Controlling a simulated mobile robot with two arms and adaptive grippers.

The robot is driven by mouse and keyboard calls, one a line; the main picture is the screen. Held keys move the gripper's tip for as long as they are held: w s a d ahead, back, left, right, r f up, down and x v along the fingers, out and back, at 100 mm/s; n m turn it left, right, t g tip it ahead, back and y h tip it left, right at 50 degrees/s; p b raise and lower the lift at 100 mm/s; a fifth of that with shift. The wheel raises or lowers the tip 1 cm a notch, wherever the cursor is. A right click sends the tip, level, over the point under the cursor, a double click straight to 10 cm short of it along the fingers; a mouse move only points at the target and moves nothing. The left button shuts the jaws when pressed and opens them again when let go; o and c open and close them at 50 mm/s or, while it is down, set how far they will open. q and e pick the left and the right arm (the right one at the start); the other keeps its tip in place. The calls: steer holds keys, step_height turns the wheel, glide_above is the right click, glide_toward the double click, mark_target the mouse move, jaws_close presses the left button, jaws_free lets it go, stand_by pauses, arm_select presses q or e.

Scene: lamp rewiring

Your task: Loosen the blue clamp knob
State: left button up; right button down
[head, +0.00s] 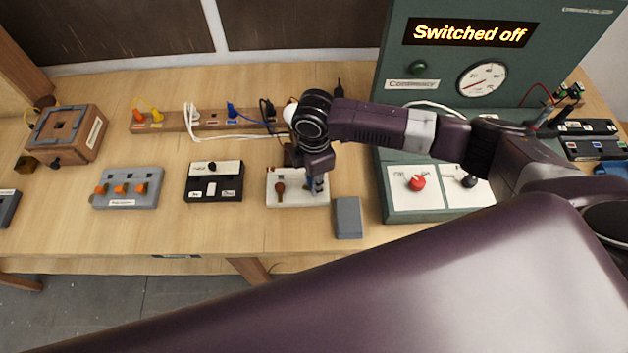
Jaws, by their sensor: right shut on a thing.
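My right gripper (318,188) reaches down from the right and is shut at the right end of a small white block (297,199) on the bench. The fingers cover what they hold; from its place it seems to be the blue clamp knob, whose colour I cannot make out. A brown knob (280,187) stands free on the left part of the same block. My left gripper is not in view.
A grey block (347,217) stands close right of the white block. A black switch box (214,182) and a grey box with orange knobs (127,188) stand to the left. Behind is a wooden rack (205,121) with cables. A green console (428,212) reads "Switched off".

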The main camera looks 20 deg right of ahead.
steer(key=n, duration=0.6)
steer(key=shift+r, duration=0.1)
steer(key=n, duration=0.6)
steer(key=shift+n, duration=0.4)
steer(key=n, duration=0.4)
steer(key=shift+d+n, duration=0.15)
steer(key=shift+n, duration=2.05)
steer(key=c, duration=1.8)
jaws_free()
steer(key=shift+o, duration=0.2)
steer(key=shift+s, duration=0.1)
